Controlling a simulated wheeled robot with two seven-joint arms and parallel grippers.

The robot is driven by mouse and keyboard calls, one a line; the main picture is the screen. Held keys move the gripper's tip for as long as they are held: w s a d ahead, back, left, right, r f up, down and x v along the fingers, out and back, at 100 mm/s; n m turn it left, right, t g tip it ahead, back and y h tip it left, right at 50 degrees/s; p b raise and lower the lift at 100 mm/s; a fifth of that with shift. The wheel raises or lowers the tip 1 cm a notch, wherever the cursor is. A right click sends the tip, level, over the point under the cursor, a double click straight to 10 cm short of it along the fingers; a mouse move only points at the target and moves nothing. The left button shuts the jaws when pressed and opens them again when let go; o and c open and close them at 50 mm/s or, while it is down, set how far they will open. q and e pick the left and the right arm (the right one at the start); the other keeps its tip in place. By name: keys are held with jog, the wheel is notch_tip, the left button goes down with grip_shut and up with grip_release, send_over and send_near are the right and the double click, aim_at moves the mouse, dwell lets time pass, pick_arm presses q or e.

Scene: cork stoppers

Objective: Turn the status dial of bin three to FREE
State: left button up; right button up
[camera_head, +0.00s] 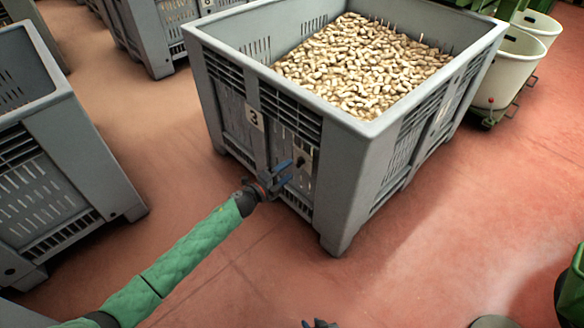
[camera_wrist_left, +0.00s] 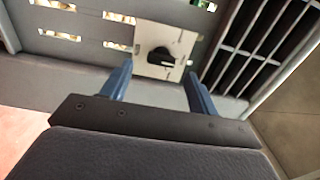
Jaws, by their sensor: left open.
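Bin three (camera_head: 352,130) is a large grey slatted crate full of corks, with a white label "3" (camera_head: 254,117) on its front. Its status dial is a black knob (camera_wrist_left: 160,57) on a pale plate (camera_wrist_left: 178,45), which also shows in the head view (camera_head: 304,157). My left gripper (camera_head: 287,171) is open at the bin's front, its blue fingers pointing at the plate. In the left wrist view, the knob appears between and just beyond the fingertips (camera_wrist_left: 160,70); contact cannot be told. The dial's lettering is unreadable. A dark tip of my right gripper (camera_head: 319,323) shows at the bottom edge.
Another grey bin (camera_head: 60,150) stands at the left, with more bins behind it. Pale tubs (camera_head: 510,65) on green equipment stand at the back right. Reddish floor (camera_head: 420,240) is clear in front of and right of bin three.

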pick_arm(q)
jog(key=shift+v, duration=2)
